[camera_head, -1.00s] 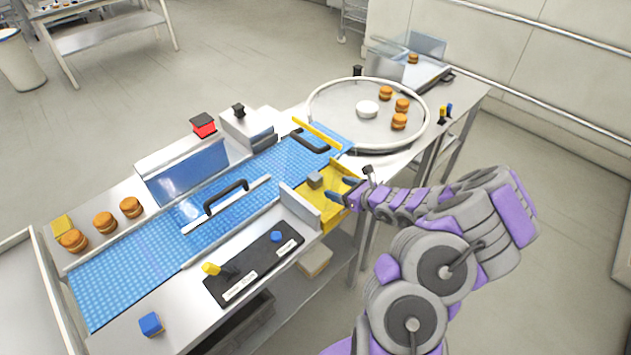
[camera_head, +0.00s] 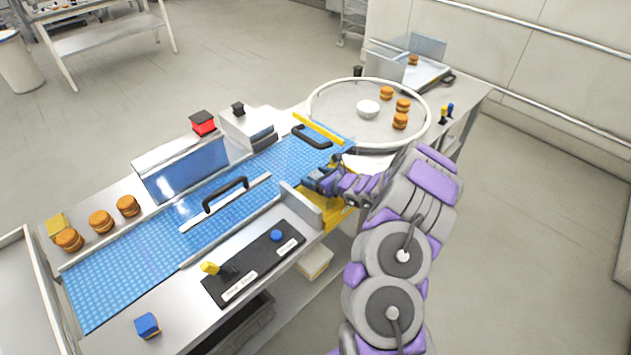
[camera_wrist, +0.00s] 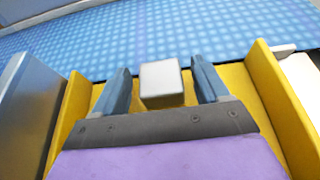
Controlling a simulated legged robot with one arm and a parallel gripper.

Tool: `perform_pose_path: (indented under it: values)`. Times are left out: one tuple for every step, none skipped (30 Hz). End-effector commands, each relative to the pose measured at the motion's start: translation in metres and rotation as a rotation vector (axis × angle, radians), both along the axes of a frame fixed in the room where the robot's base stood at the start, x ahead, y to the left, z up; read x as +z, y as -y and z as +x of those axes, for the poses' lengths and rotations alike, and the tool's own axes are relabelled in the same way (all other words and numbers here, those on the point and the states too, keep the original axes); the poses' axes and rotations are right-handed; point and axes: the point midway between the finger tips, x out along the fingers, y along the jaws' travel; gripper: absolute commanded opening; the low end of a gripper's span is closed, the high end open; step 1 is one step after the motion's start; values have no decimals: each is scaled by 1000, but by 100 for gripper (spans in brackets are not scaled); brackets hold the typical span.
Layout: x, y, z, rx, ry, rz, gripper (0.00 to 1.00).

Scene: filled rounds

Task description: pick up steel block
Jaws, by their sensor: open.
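The steel block (camera_wrist: 161,83) is a small light-grey cube in the yellow tray (camera_wrist: 262,92), seen in the wrist view. My gripper (camera_wrist: 160,75) is open, with one blue finger on each side of the block. In the head view my gripper (camera_head: 312,178) is over the yellow tray (camera_head: 338,217), and my arm hides the block there.
The blue conveyor (camera_head: 130,255) runs just beyond the tray. A grey metal plate (camera_head: 302,205) stands at the tray's left side. A black control panel (camera_head: 255,262) lies nearer. A round table (camera_head: 340,110) with several filled rounds is behind.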

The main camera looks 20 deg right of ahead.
Motion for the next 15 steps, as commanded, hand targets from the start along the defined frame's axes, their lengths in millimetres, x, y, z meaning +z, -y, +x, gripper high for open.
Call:
perform_pose_path:
  values:
    - [-3,0,4,-1,0,-1,74]
    - [-3,-1,5,0,1,-2,74]
    - [-3,-1,7,0,2,-2,74]
    - [-3,-1,7,-1,1,-1,74]
    - [-3,-1,7,-1,1,-1,74]
    - [-2,-1,7,-1,2,0,74]
    - [-2,0,7,-1,2,0,74]
    - [-2,0,7,-1,2,0,74]
    - [-2,0,7,-1,2,0,74]
    - [-2,0,7,-1,2,0,74]
    - [-2,0,7,-1,2,0,72]
    - [-2,0,7,-1,2,0,68]
    - [-2,0,7,-1,2,0,65]
    - [-2,0,7,-1,2,0,62]
    - [-2,-1,7,-1,2,0,58]
